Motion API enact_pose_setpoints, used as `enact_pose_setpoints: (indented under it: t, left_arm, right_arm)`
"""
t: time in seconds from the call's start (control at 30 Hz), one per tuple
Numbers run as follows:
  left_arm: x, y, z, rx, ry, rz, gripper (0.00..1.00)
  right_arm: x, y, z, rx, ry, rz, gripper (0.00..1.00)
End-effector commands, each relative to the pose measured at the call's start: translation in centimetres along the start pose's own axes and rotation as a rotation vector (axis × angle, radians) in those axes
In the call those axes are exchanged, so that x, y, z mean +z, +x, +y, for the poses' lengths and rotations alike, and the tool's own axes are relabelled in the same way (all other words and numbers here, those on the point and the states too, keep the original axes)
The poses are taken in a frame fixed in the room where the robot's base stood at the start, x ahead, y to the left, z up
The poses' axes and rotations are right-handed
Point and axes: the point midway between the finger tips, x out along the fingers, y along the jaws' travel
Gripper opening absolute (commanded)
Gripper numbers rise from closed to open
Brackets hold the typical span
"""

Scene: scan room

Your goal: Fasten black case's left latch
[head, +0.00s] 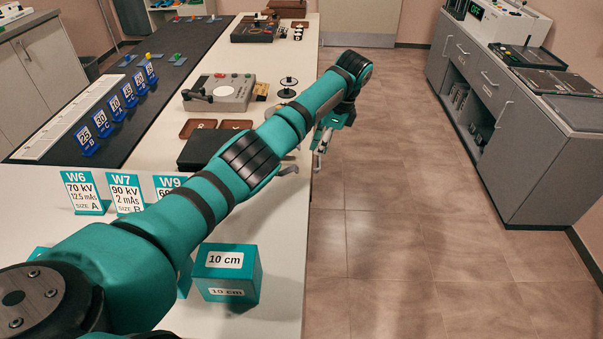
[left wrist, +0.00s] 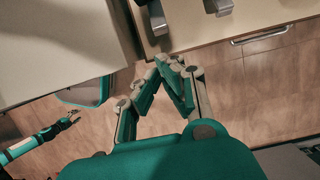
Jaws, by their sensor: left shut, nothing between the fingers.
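A black case (head: 205,149) lies on the white table, largely hidden behind my left arm. A small grey metal piece (head: 288,170), perhaps one of its latches, shows just below the arm near the table's right edge. My left gripper (head: 318,163) hangs just beyond that edge, above the floor, apart from the case. In the left wrist view its fingers (left wrist: 168,62) meet at the tips, shut and empty. Two grey metal pieces (left wrist: 157,17) appear near the top there; I cannot tell if they are latches. My right gripper (left wrist: 71,119) seems to show small at lower left, its state unclear.
A teal 10 cm block (head: 227,274) and several label cards (head: 125,193) stand at the front of the table (head: 285,240). A grey control box (head: 225,92) and brown trays stand behind the case. Clear floor (head: 400,220) separates the table from a grey cabinet (head: 535,140).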

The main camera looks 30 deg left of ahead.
Motion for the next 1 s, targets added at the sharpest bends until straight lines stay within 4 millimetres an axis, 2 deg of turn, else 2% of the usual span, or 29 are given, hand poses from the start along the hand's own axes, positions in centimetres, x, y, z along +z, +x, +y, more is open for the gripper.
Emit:
enact_pose_setpoints:
  t: [0.1,0.27,0.47,0.67,0.8,1.0]
  left_arm:
    - [0.1,0.0,0.0,0.001,-0.001,-0.001,0.0]
    - [0.1,0.2,0.0,0.001,-0.002,-0.001,0.0]
    - [0.1,2.3,0.1,0.004,-0.002,-0.003,0.0]
    - [0.2,6.0,0.1,0.003,-0.003,-0.004,0.0]
    - [0.1,8.2,0.1,0.003,-0.002,-0.003,0.0]
    - [0.1,9.9,0.1,0.001,-0.002,-0.001,0.0]
  right_arm:
    - [1.3,-0.2,2.3,0.028,-0.007,-0.018,0.46]
    - [2.4,-0.3,4.0,0.048,-0.007,-0.036,0.46]
    - [1.9,-0.7,2.9,0.035,-0.003,-0.03,0.46]
    - [1.1,-1.1,1.4,0.017,-0.003,-0.017,0.46]
    - [1.0,-1.2,1.4,0.017,-0.005,-0.015,0.46]
    - [1.1,-1.3,1.9,0.023,-0.007,-0.016,0.46]
